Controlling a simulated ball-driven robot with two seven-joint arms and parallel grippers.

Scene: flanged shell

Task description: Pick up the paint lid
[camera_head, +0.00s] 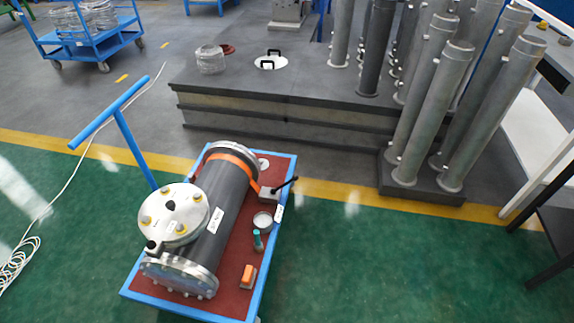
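A small round pale piece with a bright rim (262,220), which looks like the paint lid or a tin with its lid, sits on the red top of the blue cart (252,300). It is right of the dark flanged shell (228,197). I cannot tell whether it is a loose lid or is on a can. Neither of my grippers shows in the head view.
Near it on the cart are a teal-capped bottle (257,240), an orange block (248,275) and a black-handled tool (284,186). A round flange plate (174,212) is at the shell's left. Grey pipes (430,110) stand behind right. Green floor (370,270) right of the cart is clear.

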